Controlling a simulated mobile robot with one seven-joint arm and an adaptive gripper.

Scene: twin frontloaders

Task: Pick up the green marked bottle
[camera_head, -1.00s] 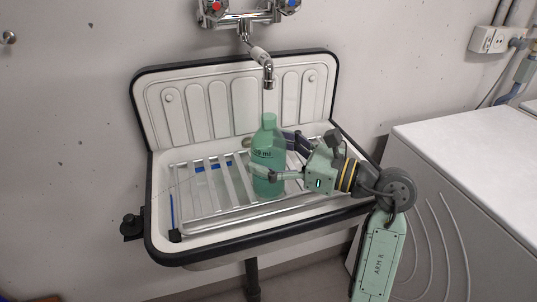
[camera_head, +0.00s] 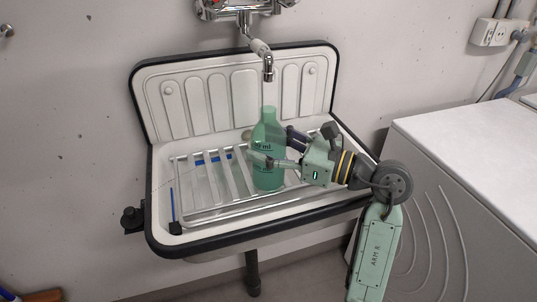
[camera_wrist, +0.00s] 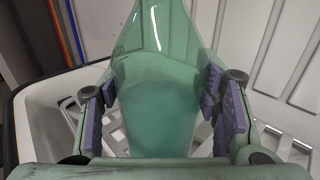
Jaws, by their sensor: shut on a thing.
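The green bottle (camera_head: 268,180) is translucent, with dark lettering partly showing near its middle. It is upright over the metal rack in the sink, below and in front of the tap. My gripper (camera_head: 272,156) reaches in from the right and is shut on the bottle's body. In the wrist view the bottle (camera_wrist: 158,95) fills the middle, with the purple finger pads of my gripper (camera_wrist: 160,112) on both sides of it. I cannot tell clearly whether the bottle's base is touching the rack.
The white sink (camera_head: 190,236) has a dark rim and holds the slatted rack (camera_head: 215,212). The tap spout (camera_head: 267,66) hangs just above and behind the bottle. A white front loader (camera_head: 480,165) stands to the right. The rack's left part is free of bottles.

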